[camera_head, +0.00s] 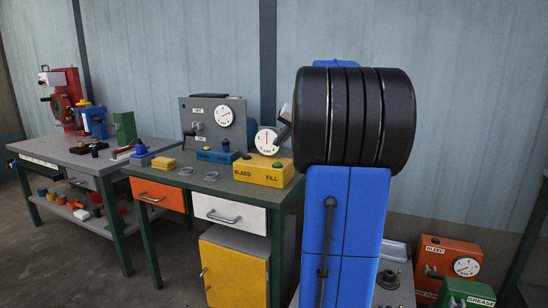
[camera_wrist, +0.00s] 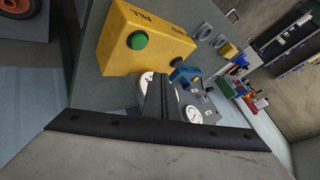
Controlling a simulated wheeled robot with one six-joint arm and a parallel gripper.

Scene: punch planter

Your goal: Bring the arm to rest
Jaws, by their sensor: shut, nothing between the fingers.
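My arm stands on the right of the head view, its blue links and black joint filling much of the picture. In the wrist view my gripper (camera_wrist: 159,78) is shut and empty, its two dark fingers side by side. Past the fingertips are the yellow bleed/fill box (camera_wrist: 150,42) with its green button and a grey gauge panel (camera_wrist: 208,98). In the head view most of the gripper is hidden behind the black joint; only a grey part shows beside the white gauge (camera_head: 267,141).
The yellow box (camera_head: 262,172) and the grey panel (camera_head: 205,110) stand on a green-legged workbench (camera_head: 165,178) with drawers. A second bench (camera_head: 65,150) at left holds a red machine (camera_head: 66,93). Orange (camera_head: 449,262) and green (camera_head: 466,293) boxes are at lower right. Open floor lies at lower left.

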